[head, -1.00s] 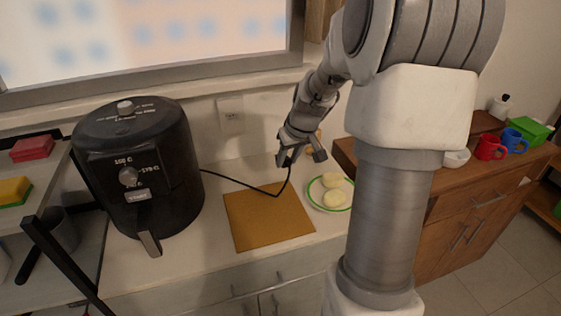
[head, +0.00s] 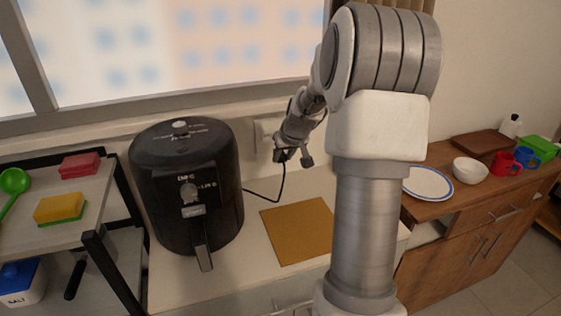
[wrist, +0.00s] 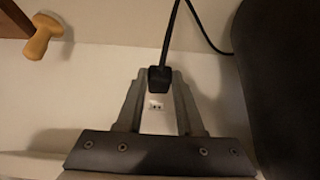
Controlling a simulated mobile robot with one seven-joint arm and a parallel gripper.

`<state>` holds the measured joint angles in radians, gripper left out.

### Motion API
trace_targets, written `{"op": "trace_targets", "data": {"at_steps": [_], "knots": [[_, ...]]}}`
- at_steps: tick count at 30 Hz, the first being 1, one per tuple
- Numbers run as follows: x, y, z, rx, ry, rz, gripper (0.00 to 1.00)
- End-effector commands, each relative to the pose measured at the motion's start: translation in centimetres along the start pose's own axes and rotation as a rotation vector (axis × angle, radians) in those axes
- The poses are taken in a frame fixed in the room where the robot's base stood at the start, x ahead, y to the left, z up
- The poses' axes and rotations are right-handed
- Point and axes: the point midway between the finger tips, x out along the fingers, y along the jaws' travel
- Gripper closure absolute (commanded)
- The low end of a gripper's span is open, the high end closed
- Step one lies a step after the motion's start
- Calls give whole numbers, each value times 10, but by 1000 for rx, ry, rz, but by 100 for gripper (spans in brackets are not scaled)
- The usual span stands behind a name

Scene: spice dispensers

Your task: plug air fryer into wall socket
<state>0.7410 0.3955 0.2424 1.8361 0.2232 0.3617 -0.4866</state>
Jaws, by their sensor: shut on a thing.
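The black air fryer (head: 180,225) stands on the counter, left of my gripper in the head view. Its black cord (head: 278,188) runs from its right side up to my gripper (head: 294,158). In the wrist view the fingers are shut on the black plug (wrist: 159,78), with the cord leading away from it. The white wall socket (wrist: 156,105) shows between the fingers, beyond the plug, with bare wall around it. The plug looks apart from the socket, but the exact gap is hard to judge. In the head view my arm partly hides the socket area.
A brown board (head: 300,232) lies on the counter right of the fryer. A wooden knob-like object (wrist: 43,36) shows at the wrist view's upper left. A shelf with sponges (head: 60,208) stands left. A plate (head: 428,184) and bowl (head: 470,170) rest on the right cabinet.

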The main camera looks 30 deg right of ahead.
Motion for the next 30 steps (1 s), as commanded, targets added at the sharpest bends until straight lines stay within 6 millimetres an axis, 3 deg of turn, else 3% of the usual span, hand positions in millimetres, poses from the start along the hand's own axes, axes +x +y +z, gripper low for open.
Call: {"op": "trace_targets", "data": {"at_steps": [22, 30], "knots": [[3, 5, -5, 14, 16, 6, 100], [11, 4, -24, 13, 15, 4, 100]]}}
